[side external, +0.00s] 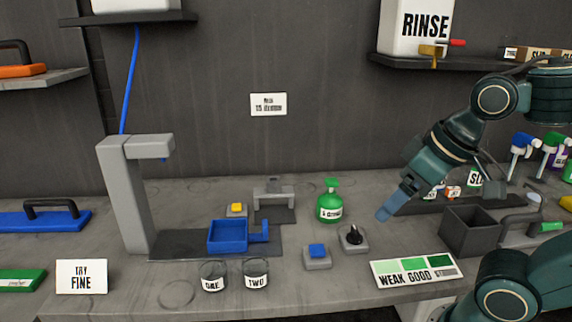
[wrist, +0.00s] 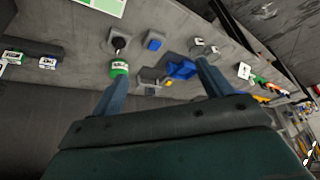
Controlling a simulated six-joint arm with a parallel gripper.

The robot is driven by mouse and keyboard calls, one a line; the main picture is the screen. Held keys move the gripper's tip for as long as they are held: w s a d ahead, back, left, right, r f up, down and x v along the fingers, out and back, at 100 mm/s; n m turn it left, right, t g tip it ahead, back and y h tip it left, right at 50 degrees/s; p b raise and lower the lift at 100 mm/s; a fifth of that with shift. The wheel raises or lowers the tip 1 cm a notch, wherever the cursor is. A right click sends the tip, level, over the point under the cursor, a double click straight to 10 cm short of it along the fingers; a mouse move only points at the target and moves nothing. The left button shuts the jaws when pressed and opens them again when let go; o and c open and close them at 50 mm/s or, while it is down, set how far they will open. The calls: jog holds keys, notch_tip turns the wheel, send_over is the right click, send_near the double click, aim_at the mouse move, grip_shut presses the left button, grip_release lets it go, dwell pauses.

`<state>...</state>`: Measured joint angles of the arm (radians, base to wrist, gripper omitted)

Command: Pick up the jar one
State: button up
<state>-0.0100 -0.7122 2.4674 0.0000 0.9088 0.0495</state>
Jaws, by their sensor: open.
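Jar one (side external: 213,276) is a small clear glass jar with a white label. It stands upright near the table's front edge, left of jar two (side external: 256,274), a similar jar with a small gap between them. Both show small in the wrist view, with jar one (wrist: 214,49) farther right than jar two (wrist: 197,41). My gripper (side external: 386,213) is open and empty, well to the right of the jars and above the table. The wrist view shows its two blue fingers (wrist: 160,74) spread apart.
A blue button (side external: 317,252), a black knob (side external: 353,237) and a green bottle (side external: 329,203) stand between my gripper and the jars. A blue tray (side external: 228,237) sits behind the jars, near a grey post (side external: 124,195). A sign (side external: 82,277) stands left.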

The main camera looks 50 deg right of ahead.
jog(key=w+a+r+m+g, duration=0.1)
jog(key=w+r+m, duration=0.1)
jog(key=w, duration=0.2)
jog(key=w+a+r+m, duration=0.1)
jog(key=w+a+m, duration=0.1)
jog(key=w, duration=0.3)
jog(key=m+g, duration=0.4)
jog(key=m, duration=0.7)
send_over(212, 256)
notch_tip(212, 256, down, 11)
notch_tip(212, 256, down, 8)
jog(key=shift+f, duration=0.2)
jog(key=shift+f, duration=0.15)
